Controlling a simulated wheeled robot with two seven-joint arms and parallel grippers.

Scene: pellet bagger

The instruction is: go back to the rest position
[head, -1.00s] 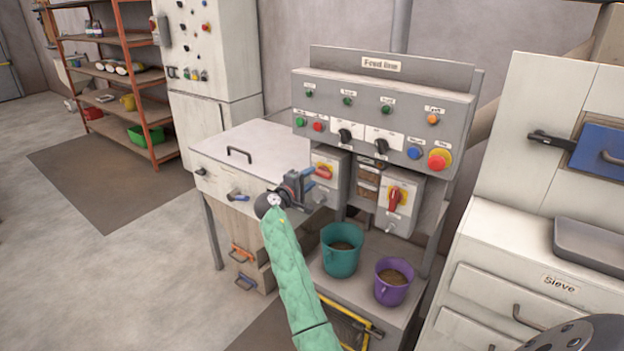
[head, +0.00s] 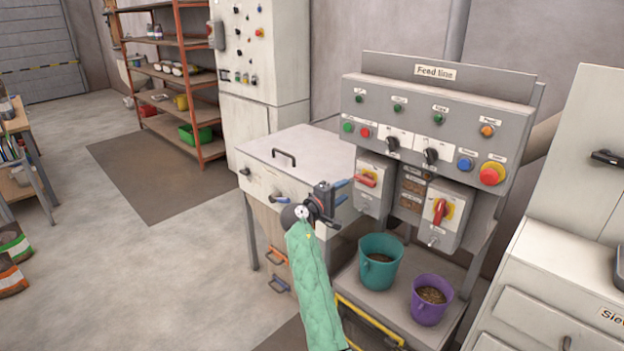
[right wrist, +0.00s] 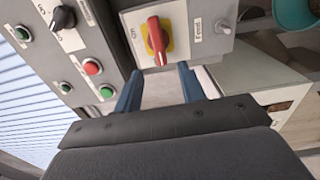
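My right gripper (head: 345,191), at the end of my green-sleeved arm, is in front of the feed line panel (head: 430,120). Its blue fingers stand apart with nothing between them, as the right wrist view (right wrist: 158,74) shows. A red rotary switch (head: 366,180) on a grey box is just beyond the fingertips. In the right wrist view a red switch on yellow (right wrist: 157,40) appears ahead of the fingers, apart from them. My left gripper is not in view.
A teal bucket (head: 380,262) and a purple bucket (head: 431,300), both holding pellets, stand on the low shelf. A second red switch (head: 440,210) is above them. A white lidded cabinet (head: 300,160) is behind my gripper. Open floor (head: 130,250) lies to the left.

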